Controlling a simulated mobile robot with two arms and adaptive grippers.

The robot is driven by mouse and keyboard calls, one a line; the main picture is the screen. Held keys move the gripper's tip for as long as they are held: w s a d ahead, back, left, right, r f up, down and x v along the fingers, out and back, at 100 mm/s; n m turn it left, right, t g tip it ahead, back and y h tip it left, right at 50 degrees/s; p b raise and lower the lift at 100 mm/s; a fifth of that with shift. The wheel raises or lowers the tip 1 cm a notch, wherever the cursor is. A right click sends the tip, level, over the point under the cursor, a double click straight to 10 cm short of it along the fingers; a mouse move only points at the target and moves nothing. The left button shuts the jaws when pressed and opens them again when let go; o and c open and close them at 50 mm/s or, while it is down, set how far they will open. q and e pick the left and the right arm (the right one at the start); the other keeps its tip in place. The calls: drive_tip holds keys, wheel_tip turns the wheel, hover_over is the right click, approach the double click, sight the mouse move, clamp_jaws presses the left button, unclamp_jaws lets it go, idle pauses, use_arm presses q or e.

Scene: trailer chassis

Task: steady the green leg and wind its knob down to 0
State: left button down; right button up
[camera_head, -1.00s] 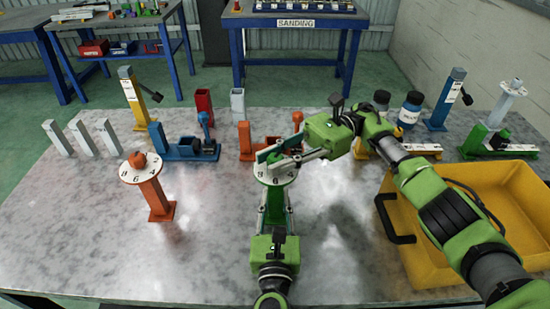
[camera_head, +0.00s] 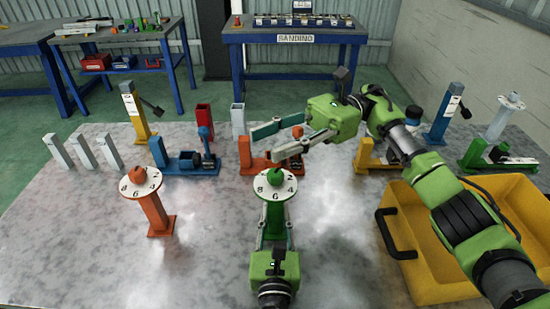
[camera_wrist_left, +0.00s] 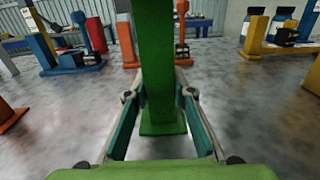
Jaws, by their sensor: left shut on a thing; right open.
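The green leg (camera_head: 275,218) stands upright on the table. Its white dial (camera_head: 262,194) shows the numbers 8, 6, 4 and 2, and a green knob (camera_head: 275,176) sits on top. I cannot read a pointer on it. My left gripper (camera_head: 275,238) is shut on the leg's post below the dial, with a finger on each side; in the left wrist view the post (camera_wrist_left: 157,60) stands between the pads and its foot is on the table. My right gripper (camera_head: 264,145) is open and empty, above and behind the knob, apart from it.
An orange leg with a dial (camera_head: 152,205) stands to the left. A yellow bin (camera_head: 440,275) is at the right, under my right arm. Blue (camera_head: 180,163) and orange (camera_head: 262,165) fixtures stand behind. The table front left is clear.

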sight(279, 171)
drive_tip(key=shift+r, duration=0.7)
drive_tip(key=w+d+f+m+t+h, duration=0.25)
drive_tip(key=d+f+t, duration=0.3)
drive_tip(key=d, duration=0.55)
drive_tip(key=shift+m+t+y, duration=0.25)
drive_tip(key=shift+m+t, duration=0.1)
drive_tip(key=shift+t, duration=0.1)
drive_tip(key=x, duration=1.2)
drive_tip(key=shift+w+a+r, duration=0.1)
drive_tip(key=shift+w+r, duration=0.05)
drive_tip(key=shift+r, duration=0.05)
drive_tip(key=c, duration=1.2)
